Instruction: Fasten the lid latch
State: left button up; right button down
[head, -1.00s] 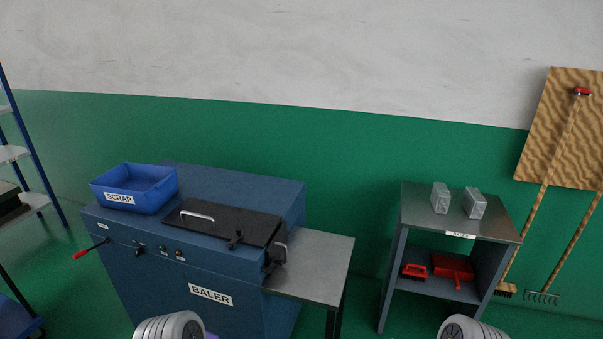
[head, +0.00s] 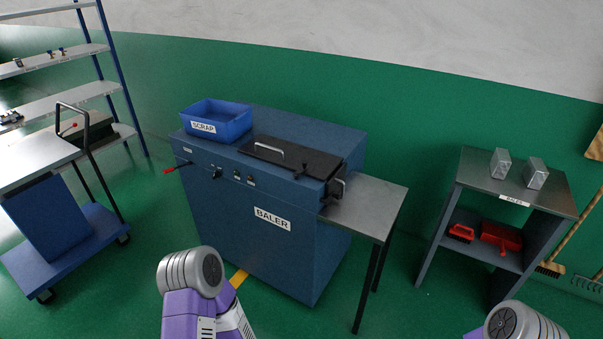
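The baler (head: 230,207) is a blue cabinet in the middle of the head view. Its black lid (head: 288,158) lies flat on top and has a pale bar handle (head: 270,149). A dark latch (head: 304,169) sits at the lid's front edge near its right end; whether it is fastened is too small to tell. Only parts of my two arms show at the bottom edge, well short of the baler. Neither gripper is in view.
A blue scrap bin (head: 215,121) stands on the baler's left top. A grey side table (head: 366,208) adjoins its right. A shelf (head: 517,187) with two metal blocks stands farther right. A trolley (head: 62,215) stands at left. Green floor is open before the baler.

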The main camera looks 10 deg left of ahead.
aim_at(304, 163)
jog(key=z, duration=0.8)
jog(key=i, duration=1)
jog(key=u, duration=0.3)
